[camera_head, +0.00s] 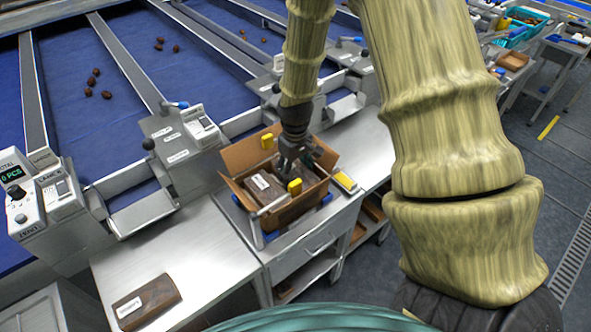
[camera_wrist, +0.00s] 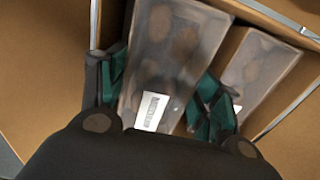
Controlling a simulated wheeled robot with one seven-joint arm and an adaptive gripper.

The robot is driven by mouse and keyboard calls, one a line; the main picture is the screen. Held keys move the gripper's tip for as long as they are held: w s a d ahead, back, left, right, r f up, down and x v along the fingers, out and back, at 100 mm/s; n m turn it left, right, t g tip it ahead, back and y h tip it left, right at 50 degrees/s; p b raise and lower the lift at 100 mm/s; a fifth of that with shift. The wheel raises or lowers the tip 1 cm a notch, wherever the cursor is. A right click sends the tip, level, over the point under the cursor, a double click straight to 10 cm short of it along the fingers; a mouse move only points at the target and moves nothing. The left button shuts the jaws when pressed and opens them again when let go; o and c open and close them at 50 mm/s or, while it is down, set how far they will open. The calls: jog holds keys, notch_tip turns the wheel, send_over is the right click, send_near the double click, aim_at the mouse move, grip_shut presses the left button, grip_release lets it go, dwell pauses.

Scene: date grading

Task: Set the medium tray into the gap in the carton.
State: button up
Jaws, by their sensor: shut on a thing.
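The open cardboard carton (camera_head: 240,157) stands on the metal bench, its flaps spread. My gripper (camera_head: 292,160) reaches down into it from above. In the wrist view my gripper (camera_wrist: 160,95) is shut on a clear-lidded tray of dates, the medium tray (camera_wrist: 175,45), with a white label facing me. A finger lies on each long side. Another date tray (camera_wrist: 265,70) lies close beside it on the right, inside the carton. In the head view a labelled tray (camera_head: 264,187) shows in the carton. My gripper hides much of the inside, so I cannot tell whether the held tray rests on the bottom.
Another labelled tray (camera_head: 147,302) lies on the metal table at front left. Yellow pieces show at the carton, and a yellow-topped item (camera_head: 345,181) lies to its right. Blue sorting lanes (camera_head: 110,60) with loose dates lie behind. The table left of the carton is mostly clear.

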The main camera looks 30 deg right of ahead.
jog(key=shift+f, duration=0.65)
dwell(0.6)
jog(key=o, duration=1.2)
jog(key=shift+o, duration=0.4)
jog(key=shift+r, duration=0.15)
jog(key=shift+o, duration=0.7)
jog(key=shift+r+p, duration=0.55)
jog(key=shift+r, duration=0.25)
notch_tip(320, 180, up, 10)
jog(key=p, duration=0.7)
jog(key=shift+p, duration=0.4)
